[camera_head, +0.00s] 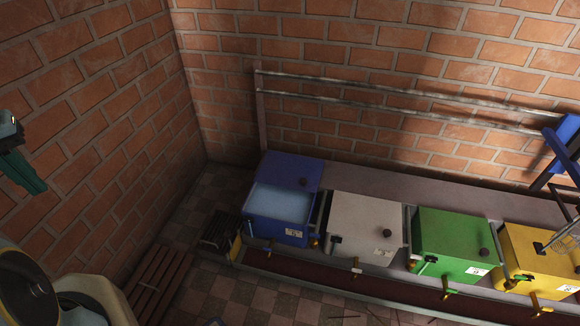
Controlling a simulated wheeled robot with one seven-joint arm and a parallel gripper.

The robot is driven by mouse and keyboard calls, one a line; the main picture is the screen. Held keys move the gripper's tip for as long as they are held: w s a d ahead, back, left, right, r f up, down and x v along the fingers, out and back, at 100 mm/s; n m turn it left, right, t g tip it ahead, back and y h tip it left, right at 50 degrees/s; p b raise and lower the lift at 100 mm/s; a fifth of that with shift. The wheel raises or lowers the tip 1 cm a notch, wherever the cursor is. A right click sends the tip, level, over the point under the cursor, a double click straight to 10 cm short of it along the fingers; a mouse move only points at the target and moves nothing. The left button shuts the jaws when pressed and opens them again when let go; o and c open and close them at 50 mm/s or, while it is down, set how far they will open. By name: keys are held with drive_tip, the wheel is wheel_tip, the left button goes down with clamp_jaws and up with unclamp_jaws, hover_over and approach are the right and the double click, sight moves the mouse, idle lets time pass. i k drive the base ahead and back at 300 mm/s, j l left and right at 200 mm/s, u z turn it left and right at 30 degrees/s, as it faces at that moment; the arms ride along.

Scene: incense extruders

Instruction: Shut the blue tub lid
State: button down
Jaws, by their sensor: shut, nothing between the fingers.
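The blue tub (262,231) stands at the left end of a row of tubs, with a white label on its front. Its blue lid (285,167) is raised and tilted back toward the wall, with a dark round knob on it. The pale blue inside of the tub shows below the lid. My gripper (38,186) is at the far left edge, partly cut off by the frame. It is shut and empty, in the air well to the left of the tub and touching nothing.
White (365,222), green (447,240) and yellow (545,270) tubs, lids down, stand right of the blue one. Metal rails (400,98) run along the brick wall behind. A dark slatted rack (162,287) lies at the lower left. Checkered floor shows in front.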

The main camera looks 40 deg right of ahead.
sight(280, 169)
drive_tip(key=j+z, duration=0.2)
drive_tip(key=z, duration=1.5)
drive_tip(key=k+j+z, duration=0.25)
drive_tip(key=k, duration=0.2)
drive_tip(key=u, duration=1.2)
drive_tip(key=i+l+u, duration=0.2)
drive_tip(key=l, duration=0.15)
drive_tip(key=i+l+u, duration=0.15)
drive_tip(key=l, duration=0.25)
drive_tip(key=i+l+u, duration=0.2)
drive_tip(key=l, duration=0.2)
drive_tip(key=l+u, duration=0.15)
drive_tip(key=l, duration=0.25)
